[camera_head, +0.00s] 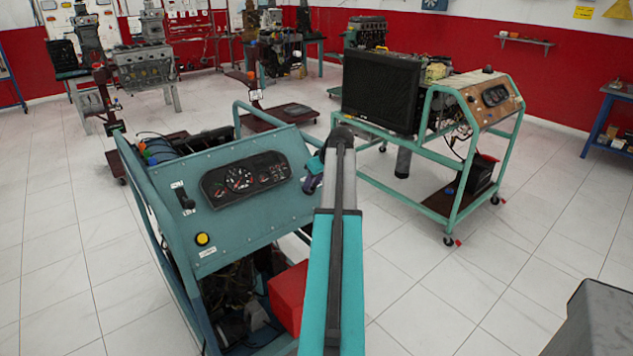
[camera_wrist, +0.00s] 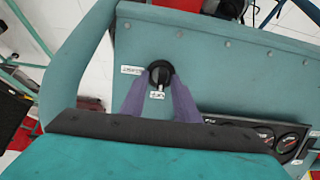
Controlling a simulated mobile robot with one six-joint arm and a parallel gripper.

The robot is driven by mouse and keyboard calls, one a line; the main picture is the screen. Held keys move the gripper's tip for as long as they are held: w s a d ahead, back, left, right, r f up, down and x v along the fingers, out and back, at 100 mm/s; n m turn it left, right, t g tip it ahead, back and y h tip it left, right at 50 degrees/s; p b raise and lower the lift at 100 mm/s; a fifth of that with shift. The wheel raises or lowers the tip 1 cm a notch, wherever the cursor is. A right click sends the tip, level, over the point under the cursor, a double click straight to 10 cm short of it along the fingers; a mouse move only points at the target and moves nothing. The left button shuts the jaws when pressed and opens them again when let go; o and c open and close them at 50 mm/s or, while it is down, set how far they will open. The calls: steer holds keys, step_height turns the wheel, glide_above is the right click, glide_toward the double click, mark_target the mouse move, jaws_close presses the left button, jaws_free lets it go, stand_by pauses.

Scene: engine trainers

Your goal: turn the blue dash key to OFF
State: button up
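The blue dash panel (camera_head: 262,218) stands tilted on the near teal engine stand, with a gauge cluster (camera_head: 245,178) on it. My gripper (camera_head: 313,180) is at the panel's right end in the head view, where my arm hides part of the area. In the wrist view the dash key (camera_wrist: 159,74) is a black round switch with a narrow grip standing roughly upright in the picture. One small white label is to its left and another just below it; their text is hard to read. My gripper (camera_wrist: 157,80) has its two purple fingers apart on either side of the key. Contact cannot be told.
A yellow button (camera_head: 202,239) and a black switch (camera_head: 185,199) sit on the panel's left part. A second teal stand (camera_head: 455,185) with a black radiator (camera_head: 381,92) is to the right. Open tiled floor lies between and around the stands.

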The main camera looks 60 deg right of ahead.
steer(key=shift+r, duration=0.1)
steer(key=shift+s+r, duration=0.1)
steer(key=shift+r, duration=0.25)
steer(key=b+v, duration=0.1)
steer(key=v, duration=1.2)
steer(key=shift+s+b, duration=0.15)
steer(key=shift+b, duration=0.2)
steer(key=shift+f, duration=0.2)
